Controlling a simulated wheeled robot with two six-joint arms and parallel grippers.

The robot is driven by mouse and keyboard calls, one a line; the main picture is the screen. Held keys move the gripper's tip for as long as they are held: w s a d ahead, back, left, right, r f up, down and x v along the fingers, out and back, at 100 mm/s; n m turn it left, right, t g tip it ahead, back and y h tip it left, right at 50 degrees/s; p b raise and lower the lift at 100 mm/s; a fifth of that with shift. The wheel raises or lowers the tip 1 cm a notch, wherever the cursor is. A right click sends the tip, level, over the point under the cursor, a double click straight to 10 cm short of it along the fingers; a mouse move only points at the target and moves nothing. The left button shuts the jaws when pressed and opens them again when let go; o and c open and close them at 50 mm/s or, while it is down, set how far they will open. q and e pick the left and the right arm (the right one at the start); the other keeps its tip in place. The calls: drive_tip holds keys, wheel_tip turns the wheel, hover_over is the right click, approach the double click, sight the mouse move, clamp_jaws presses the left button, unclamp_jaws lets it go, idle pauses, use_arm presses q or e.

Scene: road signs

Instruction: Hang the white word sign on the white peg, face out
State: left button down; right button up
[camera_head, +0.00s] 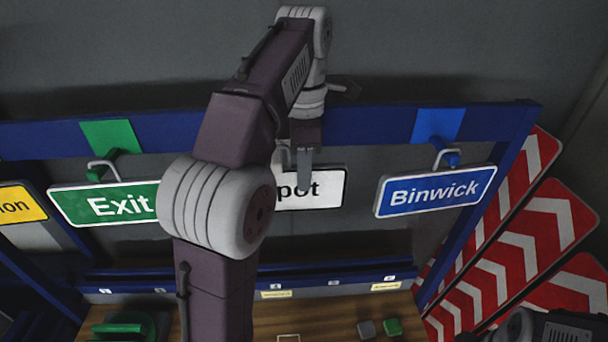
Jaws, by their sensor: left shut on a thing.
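The white word sign (322,190) hangs below the blue beam in the middle, with its face toward me. Its black letters end in "pot"; my left arm hides its left part. My left gripper (304,165) points down at the sign's top edge and is shut on the sign. The white peg cannot be made out; my arm covers that part of the beam, so I cannot tell whether the sign's loop is over it.
A green Exit sign (92,205) hangs to the left and a blue Binwick sign (436,191) to the right on the blue beam (375,124). A yellow sign (18,204) is at far left. Red chevron boards (515,250) stand at right. A wooden surface (335,327) lies below.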

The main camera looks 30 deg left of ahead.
use_arm(q)
drive_tip(key=shift+s, duration=0.2)
drive_tip(key=shift+w+f+b, duration=0.15)
drive_tip(key=shift+f+b, duration=0.25)
drive_tip(key=shift+f, duration=0.05)
drive_tip(key=shift+f, duration=0.3)
drive_tip(key=c, duration=1.3)
unclamp_jaws()
